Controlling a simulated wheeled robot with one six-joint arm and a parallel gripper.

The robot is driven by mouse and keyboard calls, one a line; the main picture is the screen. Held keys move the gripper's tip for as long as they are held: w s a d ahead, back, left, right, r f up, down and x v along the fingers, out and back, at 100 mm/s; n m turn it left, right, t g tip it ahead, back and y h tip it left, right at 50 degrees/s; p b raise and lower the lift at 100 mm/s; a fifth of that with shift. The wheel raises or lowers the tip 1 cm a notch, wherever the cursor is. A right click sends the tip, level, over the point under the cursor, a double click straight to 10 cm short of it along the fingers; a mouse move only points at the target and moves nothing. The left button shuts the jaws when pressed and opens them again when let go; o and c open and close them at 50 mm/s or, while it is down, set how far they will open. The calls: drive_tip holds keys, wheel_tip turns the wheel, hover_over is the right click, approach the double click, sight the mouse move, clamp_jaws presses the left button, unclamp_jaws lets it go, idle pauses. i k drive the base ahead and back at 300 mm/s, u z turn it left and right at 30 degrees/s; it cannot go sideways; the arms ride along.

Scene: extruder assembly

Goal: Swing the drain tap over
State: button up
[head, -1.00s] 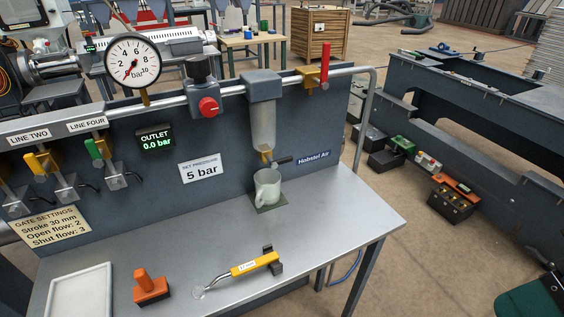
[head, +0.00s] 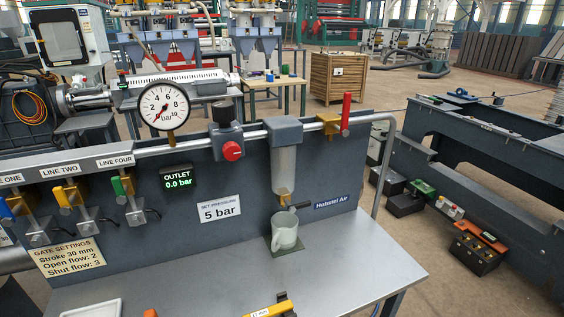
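The filter bowl (head: 284,172) hangs under a grey housing (head: 283,130) on the air pipe. The drain tap (head: 286,200) is the small brass fitting at its bottom, with a dark lever (head: 300,206) pointing right. A pale mug (head: 285,234) stands below the tap on a small green mat (head: 290,252). The outlet display (head: 178,182) reads 0.0 bar, and the gauge (head: 164,106) needle points to the low end. A red lever (head: 346,112) stands upright on the brass valve at the pipe's right.
The grey bench (head: 350,262) is clear around the mug.

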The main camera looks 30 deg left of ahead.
sight(291, 208)
drive_tip(key=z, duration=1.9)
drive_tip(key=k, duration=1)
drive_tip(key=u, duration=1.85)
drive_tip(key=i, duration=0.5)
drive_tip(key=z, duration=0.05)
